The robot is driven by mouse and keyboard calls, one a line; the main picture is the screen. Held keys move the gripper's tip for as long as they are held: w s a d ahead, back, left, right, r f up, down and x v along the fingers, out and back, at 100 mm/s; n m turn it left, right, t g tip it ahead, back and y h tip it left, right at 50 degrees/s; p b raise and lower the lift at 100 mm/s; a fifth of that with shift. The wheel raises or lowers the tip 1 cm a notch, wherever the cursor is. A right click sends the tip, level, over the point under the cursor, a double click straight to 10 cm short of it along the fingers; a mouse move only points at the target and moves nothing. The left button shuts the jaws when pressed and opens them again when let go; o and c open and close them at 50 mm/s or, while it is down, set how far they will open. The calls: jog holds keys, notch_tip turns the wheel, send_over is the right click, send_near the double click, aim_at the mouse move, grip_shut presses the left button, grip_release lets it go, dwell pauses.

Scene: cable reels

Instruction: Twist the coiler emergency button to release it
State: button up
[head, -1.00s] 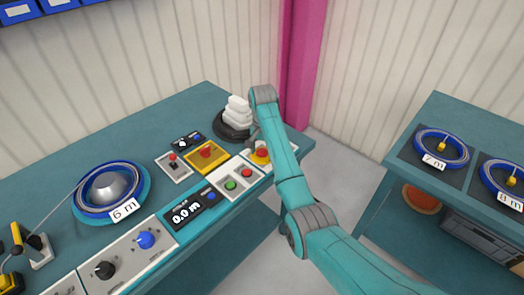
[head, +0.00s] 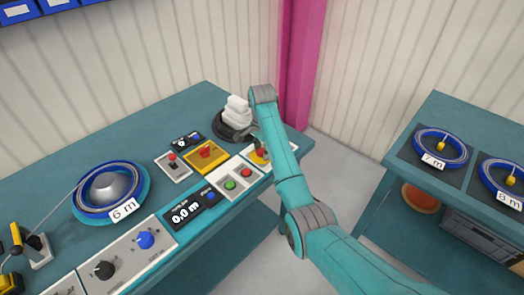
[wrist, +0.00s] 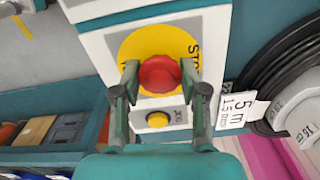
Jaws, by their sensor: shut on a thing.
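The emergency button (wrist: 160,76) is a red round knob on a yellow disc (wrist: 133,50) with STOP lettering, set in a white panel. In the wrist view my gripper (wrist: 159,70) has one finger on each side of the red knob, shut on it. In the head view my gripper (head: 259,143) is at the far right end of the console's row of panels. There the yellow disc (head: 256,158) shows in part, and the gripper hides most of the red knob.
A small yellow button (wrist: 158,120) sits just below the knob in the wrist view. A panel with green and red buttons (head: 238,180) and a yellow box with a red handle (head: 206,155) are close by. A black reel with white parts (head: 234,121) stands behind.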

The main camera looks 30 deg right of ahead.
jog(key=shift+f+m, duration=0.1)
jog(key=shift+m, duration=0.4)
jog(key=shift+r, duration=0.4)
jog(key=o, duration=0.8)
jog(key=shift+r, duration=0.1)
